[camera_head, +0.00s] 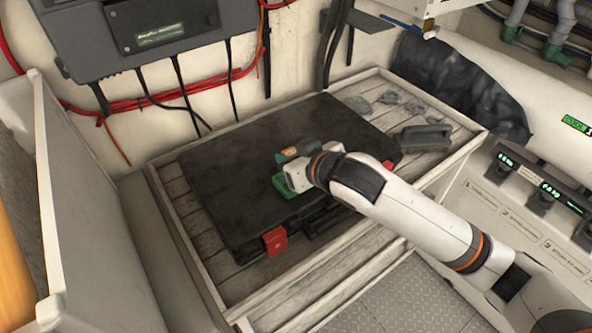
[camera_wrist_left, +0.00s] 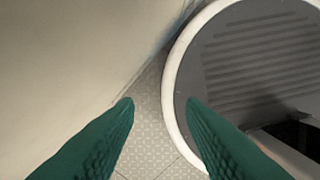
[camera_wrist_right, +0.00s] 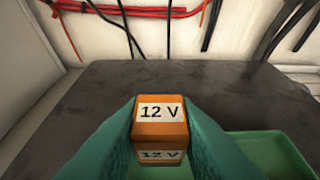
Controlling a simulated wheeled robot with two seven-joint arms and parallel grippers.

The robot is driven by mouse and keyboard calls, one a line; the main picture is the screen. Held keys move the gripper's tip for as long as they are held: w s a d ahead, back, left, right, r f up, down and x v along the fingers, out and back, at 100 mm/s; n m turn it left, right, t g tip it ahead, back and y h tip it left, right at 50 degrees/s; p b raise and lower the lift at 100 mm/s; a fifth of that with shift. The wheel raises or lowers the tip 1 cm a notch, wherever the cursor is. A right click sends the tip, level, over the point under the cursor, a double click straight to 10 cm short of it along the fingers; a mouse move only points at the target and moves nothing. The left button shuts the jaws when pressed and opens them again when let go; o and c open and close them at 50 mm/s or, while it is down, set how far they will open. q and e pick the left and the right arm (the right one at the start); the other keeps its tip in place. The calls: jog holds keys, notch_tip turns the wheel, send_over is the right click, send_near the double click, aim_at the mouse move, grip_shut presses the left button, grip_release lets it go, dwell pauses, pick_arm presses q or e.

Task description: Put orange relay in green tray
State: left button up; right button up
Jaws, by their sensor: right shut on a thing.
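The orange relay (camera_wrist_right: 161,128) has white "12 V" labels and sits between the green fingers of my right gripper (camera_wrist_right: 161,135), which is shut on it. In the head view my right gripper (camera_head: 297,160) is low over the black case, and the relay shows there only as a small orange patch. The green tray (camera_head: 284,187) lies on the case lid, partly hidden by the gripper. In the right wrist view the tray (camera_wrist_right: 285,146) is under and to the right of the relay. I cannot tell whether relay and tray touch. My left gripper (camera_wrist_left: 160,103) is open and empty above the floor.
The black case (camera_head: 237,180) with red latches lies on a slatted wooden shelf. A grey handled object (camera_head: 425,137) is at its right. A dark box with cables (camera_head: 135,30) hangs on the wall behind. A white panel wall (camera_head: 45,190) stands at the left.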

jog(key=shift+d+f, duration=0.1)
jog(key=shift+f, duration=0.35)
notch_tip(320, 180, down, 3)
jog(key=shift+f, duration=0.15)
pick_arm(q)
jog(key=shift+d+r, duration=0.25)
jog(key=shift+d, duration=0.65)
pick_arm(e)
jog(key=shift+f, duration=0.25)
jog(key=shift+f, duration=0.15)
jog(key=o, duration=0.7)
pick_arm(q)
jog(key=shift+a, duration=0.3)
